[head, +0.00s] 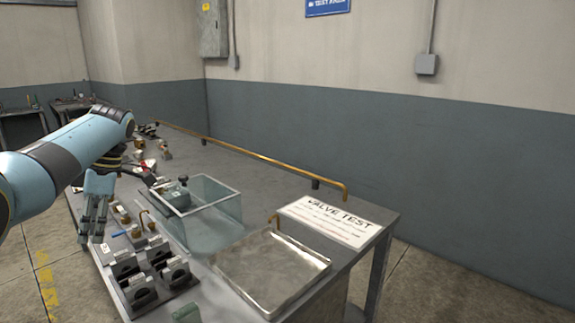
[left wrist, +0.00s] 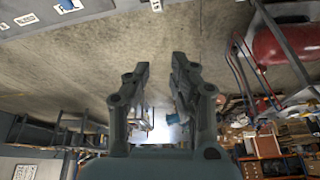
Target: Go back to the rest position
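My left arm comes in from the left in the head view, over the near left edge of the bench. My left gripper (head: 92,236) hangs with its fingers downward beside the bench edge, left of the valve blocks. In the left wrist view the two fingers of the left gripper (left wrist: 160,68) stand apart, with nothing between them but floor behind. My right gripper shows in neither view.
The metal bench (head: 245,165) carries a clear glass tank (head: 215,212), a shallow metal tray (head: 272,268), a valve test sheet (head: 328,220) and several valve blocks (head: 150,275). A brass rail (head: 250,156) runs along its back. The floor left of the bench is open.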

